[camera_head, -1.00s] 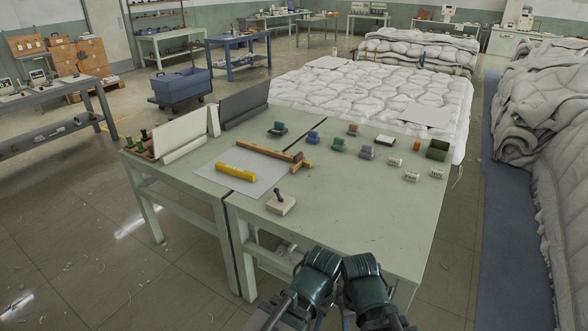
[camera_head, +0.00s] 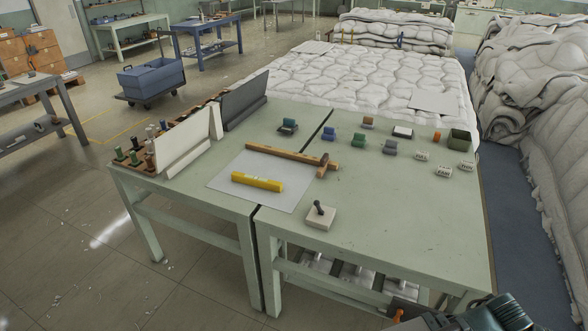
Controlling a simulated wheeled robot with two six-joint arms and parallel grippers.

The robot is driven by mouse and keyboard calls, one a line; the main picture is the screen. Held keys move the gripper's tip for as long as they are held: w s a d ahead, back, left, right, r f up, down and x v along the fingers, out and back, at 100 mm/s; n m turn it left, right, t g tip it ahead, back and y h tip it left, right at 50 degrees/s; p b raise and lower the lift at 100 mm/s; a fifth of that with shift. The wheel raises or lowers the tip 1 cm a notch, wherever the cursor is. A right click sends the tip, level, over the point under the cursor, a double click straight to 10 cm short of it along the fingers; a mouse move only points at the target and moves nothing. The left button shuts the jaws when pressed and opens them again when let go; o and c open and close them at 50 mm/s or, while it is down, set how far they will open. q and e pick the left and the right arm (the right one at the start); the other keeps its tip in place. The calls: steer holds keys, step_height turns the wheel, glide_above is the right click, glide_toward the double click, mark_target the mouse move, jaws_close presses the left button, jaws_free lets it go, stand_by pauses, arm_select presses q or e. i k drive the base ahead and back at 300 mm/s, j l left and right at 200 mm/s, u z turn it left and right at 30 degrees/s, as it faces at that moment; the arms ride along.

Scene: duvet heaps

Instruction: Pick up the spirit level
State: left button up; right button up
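The spirit level is most likely the yellow bar (camera_head: 257,182). It lies flat on a pale grey sheet (camera_head: 228,200) on the left part of the green table (camera_head: 400,235). A wooden T-shaped tool (camera_head: 285,155) lies just behind it, apart from it. Nothing covers the yellow bar.
A pale block with a dark knob (camera_head: 320,215) stands right of the sheet. White (camera_head: 188,140) and dark grey (camera_head: 245,100) upright panels stand at the table's left. The table's front right is clear.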

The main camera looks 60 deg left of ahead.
mark_target(244, 178)
steer(key=k+j+z, duration=0.1)
steer(key=j, duration=0.35)
steer(key=k+j+z, duration=0.15)
steer(key=j, duration=0.35)
steer(key=k+j+z, duration=0.1)
steer(key=k+j, duration=0.25)
steer(key=k+j+z, duration=0.15)
steer(key=j, duration=0.35)
steer(key=k+j+z, duration=0.1)
steer(key=k+j, duration=0.4)
steer(key=j, duration=0.2)
steer(key=k+j, duration=0.25)
steer(key=j, duration=0.2)
steer(key=k+j, duration=0.2)
steer(key=j, duration=0.2)
steer(key=i+j, duration=0.3)
steer(key=j, duration=0.1)
